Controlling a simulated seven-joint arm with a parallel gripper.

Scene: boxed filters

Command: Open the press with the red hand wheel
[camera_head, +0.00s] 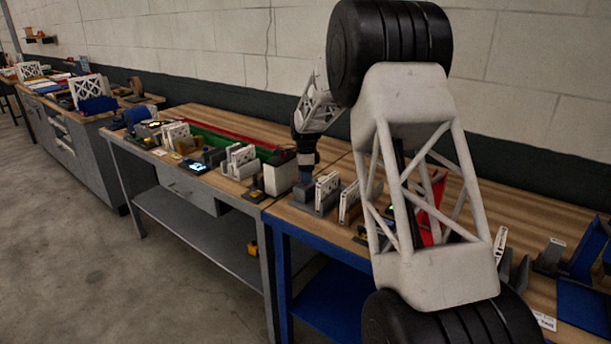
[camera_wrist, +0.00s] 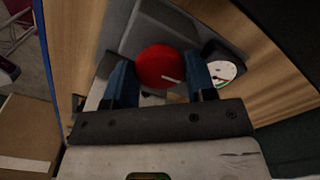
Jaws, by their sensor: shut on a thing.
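The red hand wheel (camera_wrist: 165,66) shows in the wrist view as a round red disc with a small pale mark. It sits in front of the grey press body (camera_wrist: 152,32). A round white dial gauge (camera_wrist: 222,71) is just right of it. My gripper (camera_wrist: 160,76) has its blue fingers on either side of the wheel, shut on it. In the head view my gripper (camera_head: 305,174) points down at the grey press parts (camera_head: 321,197) near the left end of the blue-legged bench. The wheel cannot be made out there. How far the press is open cannot be told.
White lattice plates in grey stands (camera_head: 240,160) line the neighbouring bench (camera_head: 150,148). A white box (camera_head: 280,175) stands close left of my gripper. Blue and dark fixtures (camera_head: 583,262) stand at the right. A brown box (camera_wrist: 25,125) is lower left in the wrist view.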

